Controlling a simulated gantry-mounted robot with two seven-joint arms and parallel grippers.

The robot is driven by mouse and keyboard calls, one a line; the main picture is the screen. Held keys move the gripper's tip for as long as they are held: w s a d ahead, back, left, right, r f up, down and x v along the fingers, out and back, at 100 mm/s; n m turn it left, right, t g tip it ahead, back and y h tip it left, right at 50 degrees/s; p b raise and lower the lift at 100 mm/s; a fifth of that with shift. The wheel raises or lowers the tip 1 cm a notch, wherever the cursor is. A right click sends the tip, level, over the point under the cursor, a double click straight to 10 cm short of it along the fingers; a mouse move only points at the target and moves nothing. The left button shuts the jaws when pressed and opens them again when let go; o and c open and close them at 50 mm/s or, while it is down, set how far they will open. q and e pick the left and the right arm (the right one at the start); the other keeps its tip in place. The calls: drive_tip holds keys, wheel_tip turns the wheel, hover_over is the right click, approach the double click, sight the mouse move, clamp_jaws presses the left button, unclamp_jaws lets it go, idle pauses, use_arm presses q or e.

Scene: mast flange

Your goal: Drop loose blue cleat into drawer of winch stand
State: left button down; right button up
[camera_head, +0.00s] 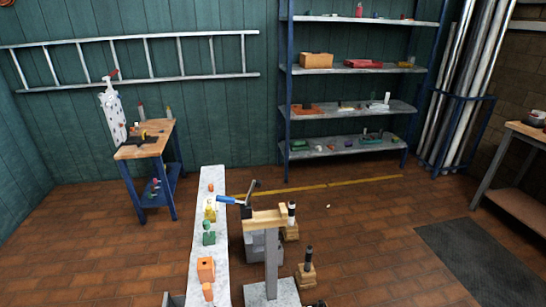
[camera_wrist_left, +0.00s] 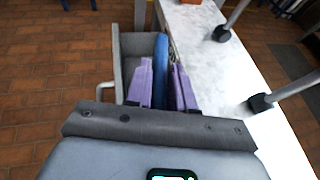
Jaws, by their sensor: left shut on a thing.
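In the left wrist view my left gripper (camera_wrist_left: 162,66) has purple fingers shut on the long blue cleat (camera_wrist_left: 160,78), which lies lengthwise between them. The open grey drawer (camera_wrist_left: 123,78) is below and ahead of the fingers, with a bent handle (camera_wrist_left: 104,91) on its left side. The cleat's far end overlaps the drawer opening; its height above the drawer floor cannot be told. The drawer adjoins the left edge of a white speckled top (camera_wrist_left: 222,75). My right gripper shows in neither view.
In the head view a long white bench (camera_head: 221,270) carries orange, green and yellow pieces. A post with a wooden crosspiece (camera_head: 265,220) stands right of it. A blue-handled piece (camera_head: 228,199) lies near it. Grey rods with black ends (camera_wrist_left: 260,103) rest over the white top.

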use_arm(q)
drive_tip(key=c, duration=0.9)
unclamp_jaws()
drive_tip(key=shift+s+r+p, duration=0.3)
drive_tip(key=shift+s, duration=0.25)
drive_tip(key=p+v, duration=0.3)
drive_tip(key=v, duration=0.6)
drive_tip(key=shift+s+r, duration=0.1)
drive_tip(key=shift+s, duration=0.25)
